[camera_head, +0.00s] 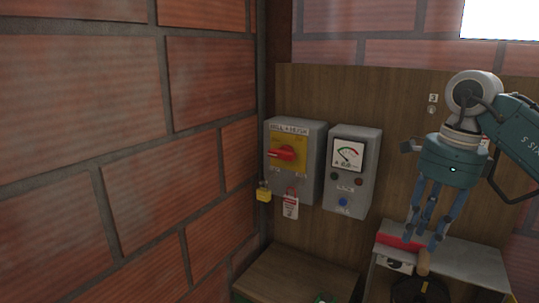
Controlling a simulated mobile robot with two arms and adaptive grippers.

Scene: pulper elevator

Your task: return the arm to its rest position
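My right arm comes in from the right edge. Its teal and grey gripper (426,240) hangs with its blue fingers pointing down. The fingers look apart, with gaps between them, and I see nothing held. Their tips overlap a red item (394,242) on a grey box (462,262) in the picture. A short wooden handle (422,263) shows just below the tips; I cannot tell whether they touch anything. My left gripper is not in view.
A switch box (312,135) with a red knob on yellow and a meter box (365,185) hang on the wooden panel (390,95). A yellow padlock (263,192) and a tag (290,207) hang below the switch. A wooden surface (295,275) lies beneath. Brick wall (90,150) fills the left.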

